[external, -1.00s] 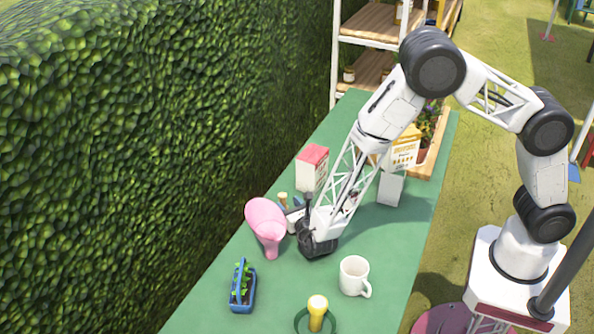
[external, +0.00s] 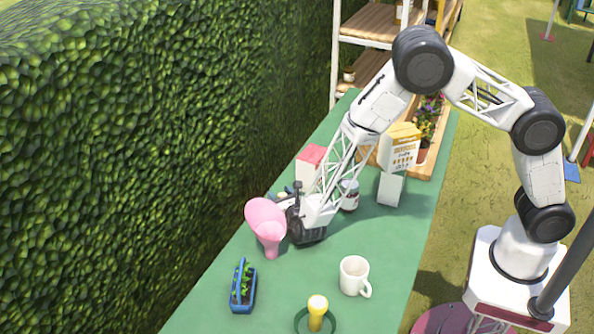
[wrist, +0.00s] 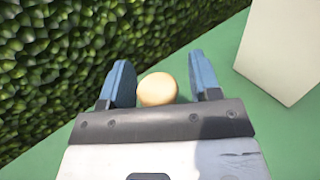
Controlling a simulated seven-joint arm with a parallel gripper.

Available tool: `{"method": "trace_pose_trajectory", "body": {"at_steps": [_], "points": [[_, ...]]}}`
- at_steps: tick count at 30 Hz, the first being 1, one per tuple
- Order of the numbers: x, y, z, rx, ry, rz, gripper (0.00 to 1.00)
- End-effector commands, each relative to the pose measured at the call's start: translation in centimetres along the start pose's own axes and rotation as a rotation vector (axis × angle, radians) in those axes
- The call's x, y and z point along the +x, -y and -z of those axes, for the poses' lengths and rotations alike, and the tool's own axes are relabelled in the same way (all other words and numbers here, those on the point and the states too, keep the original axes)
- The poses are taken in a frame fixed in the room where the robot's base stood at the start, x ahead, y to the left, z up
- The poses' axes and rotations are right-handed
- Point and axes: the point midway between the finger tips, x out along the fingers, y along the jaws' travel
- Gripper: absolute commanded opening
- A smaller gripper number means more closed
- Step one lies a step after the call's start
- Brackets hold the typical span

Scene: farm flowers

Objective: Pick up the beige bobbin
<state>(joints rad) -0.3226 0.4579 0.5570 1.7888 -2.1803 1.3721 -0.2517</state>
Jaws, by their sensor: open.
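The beige bobbin (wrist: 158,90) shows in the wrist view as a round pale top between the two blue fingers of my gripper (wrist: 161,88). The fingers stand apart, with the bobbin nearer the left one. I cannot tell whether either finger touches it. In the external view my gripper (external: 286,197) is low over the green table, behind the pink funnel-like vessel. The bobbin is mostly hidden there by the gripper and the vessel.
The pink vessel (external: 266,223) stands close in front of my gripper. A red-topped white box (external: 309,166) is just behind it. A jar (external: 349,195), a white mug (external: 354,275) and a blue planter (external: 243,289) stand on the green table (external: 205,305). A hedge (external: 120,150) borders the left side.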

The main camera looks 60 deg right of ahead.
Motion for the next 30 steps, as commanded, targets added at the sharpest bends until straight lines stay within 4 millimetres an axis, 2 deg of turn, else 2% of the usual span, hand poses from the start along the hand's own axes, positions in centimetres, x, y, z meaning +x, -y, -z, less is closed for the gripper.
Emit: {"method": "trace_pose_trajectory", "body": {"at_steps": [15,25,30], "points": [[0.02,0.00,0.00,0.000,0.000,0.000,0.57],[0.01,0.00,0.00,0.000,0.000,0.000,0.09],[0.02,-0.01,-0.01,0.000,0.000,0.000,0.09]]}}
